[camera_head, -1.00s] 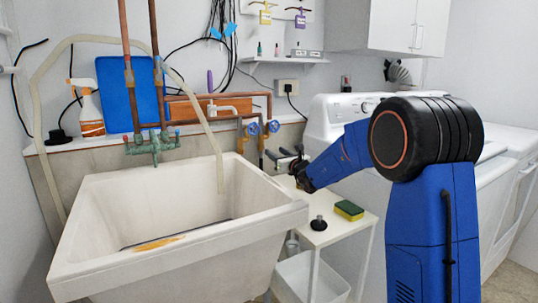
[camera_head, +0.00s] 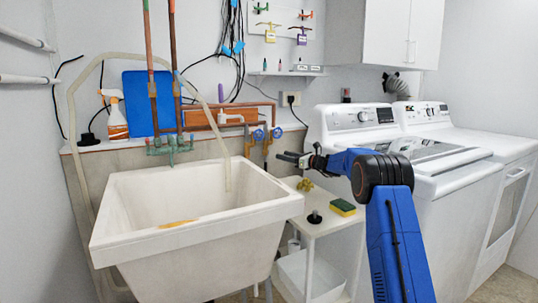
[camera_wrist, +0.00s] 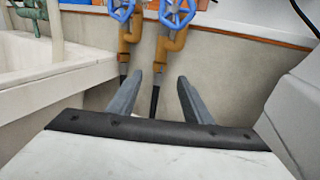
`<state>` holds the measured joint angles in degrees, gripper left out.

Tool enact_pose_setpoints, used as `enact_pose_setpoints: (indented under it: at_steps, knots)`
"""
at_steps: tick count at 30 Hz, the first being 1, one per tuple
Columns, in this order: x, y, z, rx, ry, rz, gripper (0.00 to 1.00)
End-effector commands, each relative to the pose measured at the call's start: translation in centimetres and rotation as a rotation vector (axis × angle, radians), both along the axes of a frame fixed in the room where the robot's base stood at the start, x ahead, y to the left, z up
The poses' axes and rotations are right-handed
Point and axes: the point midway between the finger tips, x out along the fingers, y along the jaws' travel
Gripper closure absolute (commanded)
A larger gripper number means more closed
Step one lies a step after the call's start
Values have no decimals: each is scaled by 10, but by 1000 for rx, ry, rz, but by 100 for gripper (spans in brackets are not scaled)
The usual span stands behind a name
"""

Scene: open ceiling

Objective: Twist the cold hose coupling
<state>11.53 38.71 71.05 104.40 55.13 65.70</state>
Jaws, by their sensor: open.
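Two valves with blue handwheels stand side by side on the wall right of the sink, the left valve (camera_head: 258,136) and the right valve (camera_head: 276,133). In the wrist view, the left one (camera_wrist: 122,10) and right one (camera_wrist: 177,13) have brass bodies, grey couplings below and dark lower ends. Neither is marked hot or cold that I can read. My gripper (camera_head: 284,156) is open and empty, below and in front of the valves.
The white sink (camera_head: 190,232) lies left of my gripper. A small white table (camera_head: 322,226) holds a brass fitting (camera_head: 305,184), a black knob-like part (camera_head: 314,217) and a yellow-green sponge (camera_head: 343,207). The washer (camera_head: 440,192) stands close on the right.

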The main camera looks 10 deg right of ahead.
Motion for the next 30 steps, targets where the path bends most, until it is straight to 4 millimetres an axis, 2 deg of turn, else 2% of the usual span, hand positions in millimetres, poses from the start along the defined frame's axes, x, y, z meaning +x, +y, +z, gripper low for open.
enact_pose_setpoints:
  at_steps: [15, 22, 30]
  knots:
    - [64, 56, -1, 0, -1, 0, 55]
    - [78, 68, 0, 1, -1, 0, 55]
    - [79, 70, 0, 1, -1, -1, 55]
